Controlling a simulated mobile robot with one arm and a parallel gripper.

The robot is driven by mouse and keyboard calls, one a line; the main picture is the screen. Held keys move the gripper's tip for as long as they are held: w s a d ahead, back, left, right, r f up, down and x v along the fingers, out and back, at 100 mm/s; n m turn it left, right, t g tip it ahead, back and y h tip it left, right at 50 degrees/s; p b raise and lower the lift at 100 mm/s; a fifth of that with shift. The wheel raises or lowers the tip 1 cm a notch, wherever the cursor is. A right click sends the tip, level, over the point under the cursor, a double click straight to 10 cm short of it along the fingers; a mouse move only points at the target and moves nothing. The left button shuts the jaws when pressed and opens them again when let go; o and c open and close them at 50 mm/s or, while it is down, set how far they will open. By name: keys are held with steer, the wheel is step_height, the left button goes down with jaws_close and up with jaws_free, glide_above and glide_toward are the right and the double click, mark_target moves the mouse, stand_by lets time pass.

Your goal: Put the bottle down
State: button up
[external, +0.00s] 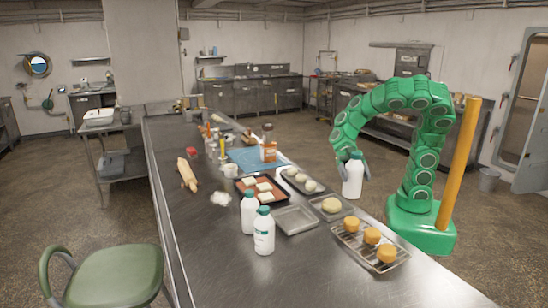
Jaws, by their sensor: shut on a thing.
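My gripper (350,164) is shut on a white bottle (352,183) and holds it upright in the air, at the right edge of the long steel table (190,232). In this view the held bottle shows against the floor beyond the table edge. My fingers cover the top of the bottle. Two other white bottles with green caps stand upright on the table: one (249,214) a little farther back and one with a label (264,236) nearer the camera.
Close to my gripper on the table are a tray of dough balls (284,175), a small tray with one dough piece (345,211), an empty metal tray (296,222) and a rack with buns (345,244). The near left tabletop is clear.

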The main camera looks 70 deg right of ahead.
steer(key=shift+s, duration=0.35)
steer(key=shift+a, duration=0.1)
steer(key=w+a+f, duration=0.9)
steer(key=shift+a+f, duration=0.2)
steer(key=shift+a, duration=0.05)
stand_by(0.3)
steer(key=shift+w, duration=0.1)
steer(key=shift+a+f, duration=0.15)
steer(key=shift+f, duration=1.55)
steer(key=shift+f, duration=0.1)
steer(key=o, duration=1.6)
